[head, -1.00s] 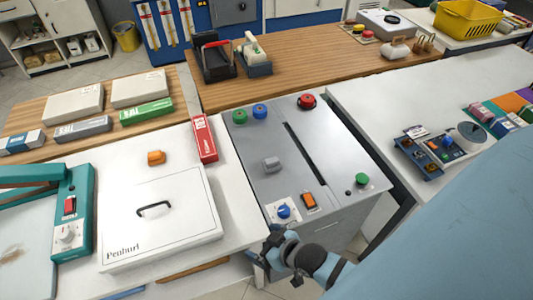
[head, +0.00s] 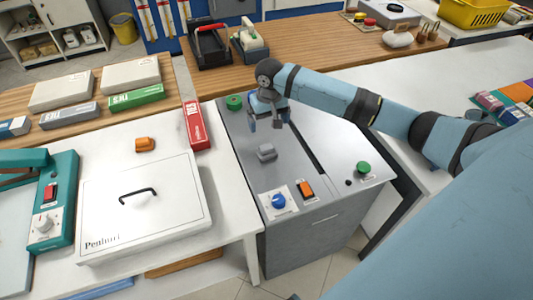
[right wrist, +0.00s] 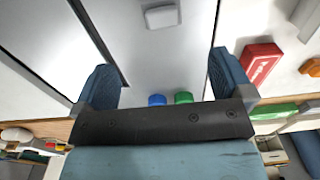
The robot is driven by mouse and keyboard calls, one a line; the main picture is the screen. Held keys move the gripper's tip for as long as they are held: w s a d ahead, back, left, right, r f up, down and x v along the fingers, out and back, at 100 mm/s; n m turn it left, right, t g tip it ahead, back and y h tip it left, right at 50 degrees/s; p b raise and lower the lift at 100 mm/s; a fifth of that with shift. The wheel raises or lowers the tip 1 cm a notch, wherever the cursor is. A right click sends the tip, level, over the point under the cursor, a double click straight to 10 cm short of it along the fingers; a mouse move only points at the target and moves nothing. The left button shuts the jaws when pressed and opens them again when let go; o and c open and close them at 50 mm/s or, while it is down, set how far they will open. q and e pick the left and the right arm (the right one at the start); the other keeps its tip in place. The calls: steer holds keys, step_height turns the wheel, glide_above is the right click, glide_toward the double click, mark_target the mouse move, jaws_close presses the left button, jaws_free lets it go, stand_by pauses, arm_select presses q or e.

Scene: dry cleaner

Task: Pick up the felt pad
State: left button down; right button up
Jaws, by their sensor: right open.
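A small grey block (head: 266,153), which looks like the felt pad, lies on the flat top of the grey machine (head: 243,178). In the right wrist view the felt pad (right wrist: 162,16) shows near the top edge, beyond the fingertips. My right gripper (head: 268,122) is above the machine, behind the pad in the head view, with its fingers pointing down. It also shows in the right wrist view (right wrist: 163,78), its two blue fingers wide apart with nothing between them. The pad is apart from the fingers. My left gripper is not in view.
A red box (head: 196,125), an orange block (head: 145,145) and a white lidded case (head: 180,215) sit to the left.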

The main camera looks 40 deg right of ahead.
mark_target(266, 147)
steer(key=f, duration=0.8)
steer(key=shift+w+d, duration=0.1)
steer(key=shift+d, duration=0.1)
steer(key=shift+w+a+f, duration=0.15)
steer(key=shift+a+f, duration=0.05)
steer(key=shift+f, duration=1.15)
steer(key=shift+w+a+f, duration=0.1)
steer(key=shift+a+f, duration=0.05)
steer(key=shift+f, duration=1.2)
steer(key=c, duration=1)
